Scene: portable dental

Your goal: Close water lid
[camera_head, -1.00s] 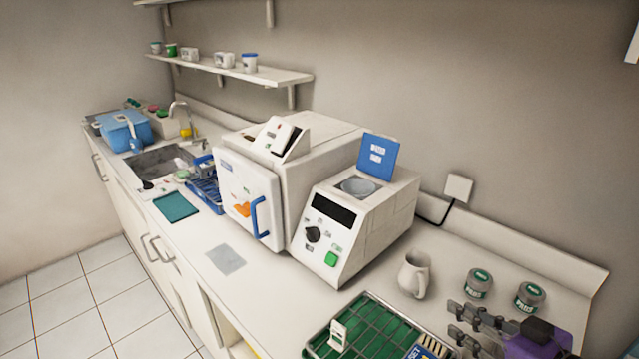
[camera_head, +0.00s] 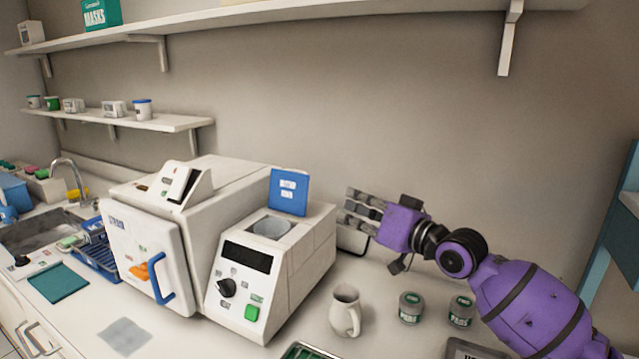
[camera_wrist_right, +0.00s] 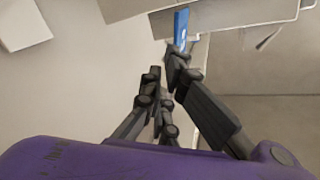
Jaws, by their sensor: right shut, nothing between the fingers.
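The blue water lid (camera_head: 288,192) stands open and upright at the back of the white machine (camera_head: 262,262). My right gripper (camera_head: 350,211) is shut and empty, raised in the air to the right of the lid, with a visible gap in the head view. In the right wrist view the lid shows as a narrow blue strip (camera_wrist_right: 181,28) just beyond the fingertips (camera_wrist_right: 164,66); contact cannot be told there. My left gripper is not in view.
A white autoclave (camera_head: 148,240) with a blue handle stands left of the machine. A long shelf (camera_head: 260,14) runs along the wall above.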

